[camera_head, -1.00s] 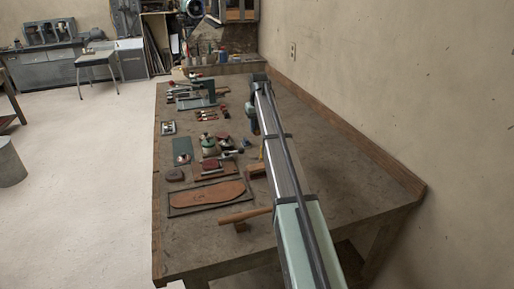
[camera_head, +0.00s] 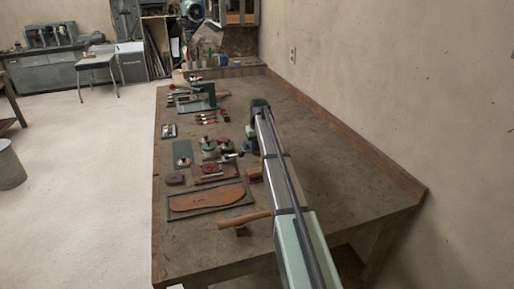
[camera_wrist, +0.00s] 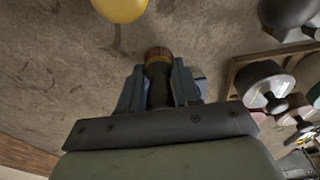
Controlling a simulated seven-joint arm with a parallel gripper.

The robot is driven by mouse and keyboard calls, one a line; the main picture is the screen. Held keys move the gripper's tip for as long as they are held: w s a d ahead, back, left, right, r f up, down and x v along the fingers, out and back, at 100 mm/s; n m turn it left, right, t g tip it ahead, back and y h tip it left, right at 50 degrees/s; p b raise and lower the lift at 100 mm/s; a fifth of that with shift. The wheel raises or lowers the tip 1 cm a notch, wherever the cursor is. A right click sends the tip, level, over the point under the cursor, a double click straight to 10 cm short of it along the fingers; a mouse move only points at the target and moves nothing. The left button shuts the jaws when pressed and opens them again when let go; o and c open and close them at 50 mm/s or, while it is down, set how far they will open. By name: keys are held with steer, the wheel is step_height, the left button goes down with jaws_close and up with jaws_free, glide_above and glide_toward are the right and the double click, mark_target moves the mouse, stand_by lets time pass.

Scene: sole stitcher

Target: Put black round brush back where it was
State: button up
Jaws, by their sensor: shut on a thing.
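In the wrist view my gripper (camera_wrist: 158,74) is shut on a dark, narrow, upright-looking thing with a brown end, which seems to be the black round brush (camera_wrist: 158,54). Its lower part is hidden between the blue-grey fingers. In the head view my gripper (camera_head: 251,131) is over the middle of the workbench (camera_head: 310,190), right of the cluster of small items. The brush cannot be made out clearly there. Its former place cannot be told from these frames.
A wooden-edged tray (camera_wrist: 233,72) with round-topped items lies right of my gripper; a dark round thing (camera_wrist: 290,12) and a yellow thing (camera_wrist: 120,8) are ahead. A leather sole (camera_head: 207,196) and hammer (camera_head: 245,218) lie nearer. The bench's right side is clear.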

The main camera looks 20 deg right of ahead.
mark_target(258, 150)
steer(key=o, duration=1.1)
steer(key=shift+f, duration=0.1)
steer(key=shift+c, duration=0.2)
step_height(258, 150, up, 12)
steer(key=s, duration=0.1)
steer(key=shift+s, duration=0.25)
